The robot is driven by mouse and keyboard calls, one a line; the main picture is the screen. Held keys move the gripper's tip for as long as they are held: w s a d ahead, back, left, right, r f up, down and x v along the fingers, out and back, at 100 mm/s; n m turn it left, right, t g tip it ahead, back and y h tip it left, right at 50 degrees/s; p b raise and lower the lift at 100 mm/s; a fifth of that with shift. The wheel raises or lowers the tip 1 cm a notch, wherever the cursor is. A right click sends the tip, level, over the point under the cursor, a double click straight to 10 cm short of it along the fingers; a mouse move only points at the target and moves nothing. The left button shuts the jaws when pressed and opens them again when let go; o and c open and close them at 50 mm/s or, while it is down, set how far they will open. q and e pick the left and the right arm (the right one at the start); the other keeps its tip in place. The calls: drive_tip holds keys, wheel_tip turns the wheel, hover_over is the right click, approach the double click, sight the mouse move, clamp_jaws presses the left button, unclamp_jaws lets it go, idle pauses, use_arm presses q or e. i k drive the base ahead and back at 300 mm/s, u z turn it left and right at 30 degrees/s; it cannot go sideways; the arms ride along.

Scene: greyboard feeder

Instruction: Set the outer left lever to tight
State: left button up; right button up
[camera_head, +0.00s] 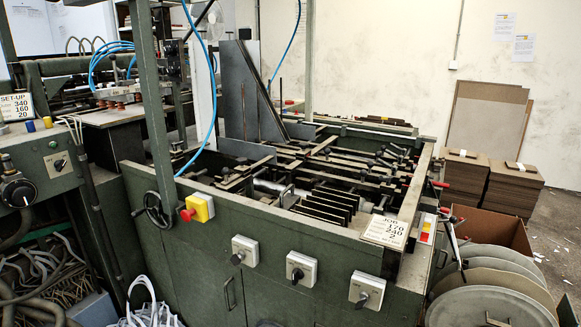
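The green greyboard feeder (200,240) fills the middle of the view. Inside its open top are several dark bars, rods and small clamp-like parts (330,165). Two red-tipped handles stick out at its right side, an upper one (441,184) and a lower one (452,216). I cannot tell which part is the outer left lever, nor whether it is tight or loose. Neither of my grippers is in view.
The front panel carries a red-and-yellow stop button (197,208), a handwheel (158,209) and three rotary switches, one at the middle (301,268). A job card (386,232) lies on the front right corner. Stacked boards (513,188) and round drums (490,300) stand to the right.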

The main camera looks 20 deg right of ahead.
sight(389, 178)
drive_tip(key=k, duration=0.5)
drive_tip(key=z, duration=1.65)
drive_tip(key=i, duration=1.35)
drive_tip(key=u, duration=1.6)
